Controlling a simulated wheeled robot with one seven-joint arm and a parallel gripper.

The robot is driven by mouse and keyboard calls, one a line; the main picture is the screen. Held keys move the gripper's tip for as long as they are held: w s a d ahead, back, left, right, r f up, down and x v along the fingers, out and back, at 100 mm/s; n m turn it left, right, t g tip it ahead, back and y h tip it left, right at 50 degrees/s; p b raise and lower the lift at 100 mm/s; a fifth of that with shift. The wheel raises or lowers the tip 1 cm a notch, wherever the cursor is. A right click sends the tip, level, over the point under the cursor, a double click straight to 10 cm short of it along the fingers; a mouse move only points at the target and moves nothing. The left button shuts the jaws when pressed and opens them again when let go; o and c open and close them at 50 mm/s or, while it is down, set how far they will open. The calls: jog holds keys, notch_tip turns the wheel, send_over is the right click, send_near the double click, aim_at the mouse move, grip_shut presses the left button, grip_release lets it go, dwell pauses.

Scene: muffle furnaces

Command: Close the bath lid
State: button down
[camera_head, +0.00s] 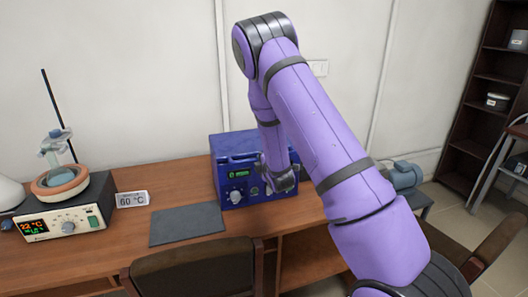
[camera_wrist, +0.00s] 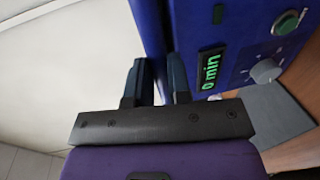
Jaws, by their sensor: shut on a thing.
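The bath is a blue box (camera_head: 230,190) on the wooden table, with a green display and a knob on its front. In the wrist view its front (camera_wrist: 230,30) shows sideways, and the display reads 0 min. The blue lid (camera_head: 228,147) is at the top of the box and looks nearly level; I cannot tell whether it is fully down. My gripper (camera_wrist: 157,80) is at the lid's front edge, its two dark fingers on either side of the blue edge (camera_wrist: 149,30), shut on it. My arm hides the right part of the bath in the head view.
A dark grey mat (camera_head: 187,224) lies left of the bath. Chairs (camera_head: 195,272) stand in front. A dark shelf (camera_head: 480,110) is at right.

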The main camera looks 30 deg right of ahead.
jog(key=shift+s+a+f, duration=0.1)
jog(key=shift+s+f, duration=0.05)
jog(key=shift+f, duration=0.75)
jog(key=shift+s+f, duration=0.15)
jog(key=shift+f, duration=0.75)
jog(key=c, duration=1.1)
grip_release()
jog(key=shift+w+f, duration=0.1)
jog(key=shift+f, duration=0.05)
jog(key=shift+o, duration=0.2)
jog(key=v, duration=1)
jog(key=shift+s+r, duration=0.25)
jog(key=shift+r, duration=0.15)
